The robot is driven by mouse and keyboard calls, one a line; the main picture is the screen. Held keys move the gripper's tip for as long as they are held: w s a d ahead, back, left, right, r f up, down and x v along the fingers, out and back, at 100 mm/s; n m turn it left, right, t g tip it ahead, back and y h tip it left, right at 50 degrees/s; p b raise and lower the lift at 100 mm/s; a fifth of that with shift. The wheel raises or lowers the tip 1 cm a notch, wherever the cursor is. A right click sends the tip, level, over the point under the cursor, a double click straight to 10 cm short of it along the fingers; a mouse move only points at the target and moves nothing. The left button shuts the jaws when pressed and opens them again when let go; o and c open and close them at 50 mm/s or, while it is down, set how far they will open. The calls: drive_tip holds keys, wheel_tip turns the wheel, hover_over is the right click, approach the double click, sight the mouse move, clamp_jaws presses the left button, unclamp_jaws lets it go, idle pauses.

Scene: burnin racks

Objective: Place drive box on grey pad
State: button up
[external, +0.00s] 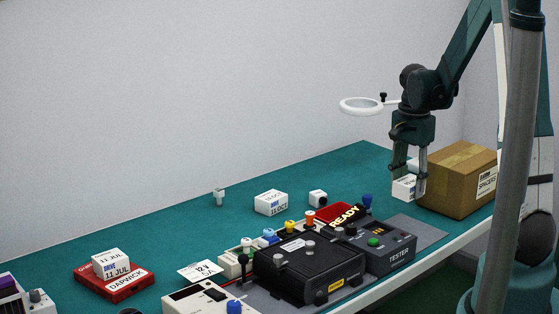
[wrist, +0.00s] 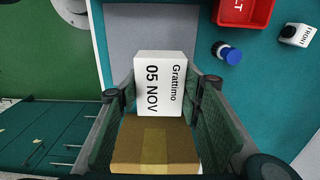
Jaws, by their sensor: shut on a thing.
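My gripper (external: 407,186) is shut on a small white box (external: 403,189), beside the cardboard box. In the wrist view the white box (wrist: 161,84) sits between the fingers of my gripper (wrist: 160,95), and its face reads "Grattimo 05 NOV". A grey pad (external: 428,234) lies on the green table right of the tester. A grey surface (wrist: 145,32) shows beyond the white box in the wrist view. Whether the held box touches the table is unclear.
A cardboard box (external: 455,180) stands close right of my gripper; it also shows in the wrist view (wrist: 155,148). A tester (external: 385,247), black unit (external: 308,268), red tray (external: 338,214) and blue-topped peg (external: 367,201) stand left of the pad. More white boxes (external: 271,203) stand farther left.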

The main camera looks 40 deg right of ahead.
drive_tip(key=shift+f, duration=0.15)
hover_over(405, 229)
drive_tip(key=shift+f, duration=2.85)
drive_tip(key=shift+f+b, duration=0.4)
drive_tip(key=shift+f, duration=1.7)
drive_tip(key=shift+f, duration=0.2)
drive_tip(key=o, duration=1)
drive_tip(key=shift+r, duration=0.1)
drive_tip(key=shift+c, duration=0.2)
drive_tip(key=shift+r, duration=0.1)
drive_tip(key=shift+r+p, duration=0.5)
drive_tip(key=shift+r, duration=5.55)
